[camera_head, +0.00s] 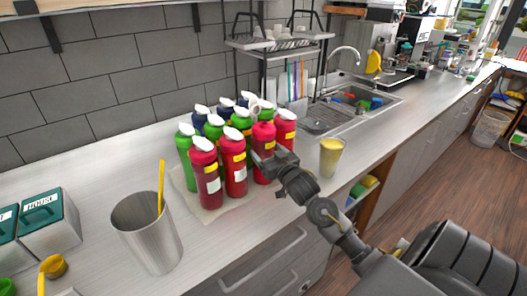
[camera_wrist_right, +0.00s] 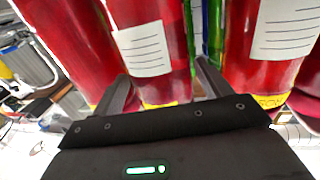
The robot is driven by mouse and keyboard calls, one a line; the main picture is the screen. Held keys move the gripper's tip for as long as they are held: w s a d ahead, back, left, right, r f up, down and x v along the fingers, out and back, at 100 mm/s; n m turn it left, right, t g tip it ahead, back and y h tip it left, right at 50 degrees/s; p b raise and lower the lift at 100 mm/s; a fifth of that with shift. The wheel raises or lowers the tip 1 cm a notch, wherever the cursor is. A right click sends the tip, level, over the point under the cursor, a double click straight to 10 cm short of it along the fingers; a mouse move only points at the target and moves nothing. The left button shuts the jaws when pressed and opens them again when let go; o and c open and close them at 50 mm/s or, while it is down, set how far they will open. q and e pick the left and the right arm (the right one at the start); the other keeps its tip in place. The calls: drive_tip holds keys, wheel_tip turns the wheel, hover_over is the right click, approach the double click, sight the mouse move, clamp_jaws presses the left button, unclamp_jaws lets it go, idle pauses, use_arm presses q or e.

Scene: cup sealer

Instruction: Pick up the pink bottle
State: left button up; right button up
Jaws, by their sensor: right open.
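Several pink-red bottles with white caps stand in a group on the counter: two at the front, a front-left one (camera_head: 207,178) and one beside it (camera_head: 234,170), and two farther right, one (camera_head: 263,138) just behind my gripper and one (camera_head: 285,130) at the right end. My right gripper (camera_head: 263,160) is open at the right side of the group. In the right wrist view, its fingers (camera_wrist_right: 163,92) stand on either side of a pink-red bottle (camera_wrist_right: 145,48) with a white label; firm contact cannot be told. My left gripper is not in view.
Green bottles (camera_head: 185,150) and dark blue ones stand close among the pink ones on a mat. A steel cup (camera_head: 148,235) with a yellow stick stands at front left. A yellow-filled cup (camera_head: 330,158) stands right of my gripper. A sink (camera_head: 360,100) lies beyond.

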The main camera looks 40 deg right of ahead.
drive_tip(key=shift+w+d, duration=0.1)
drive_tip(key=shift+w, duration=0.6)
drive_tip(key=shift+s, duration=0.1)
drive_tip(key=shift+c, duration=0.8)
drive_tip(key=c, duration=0.9)
drive_tip(key=shift+r, duration=0.1)
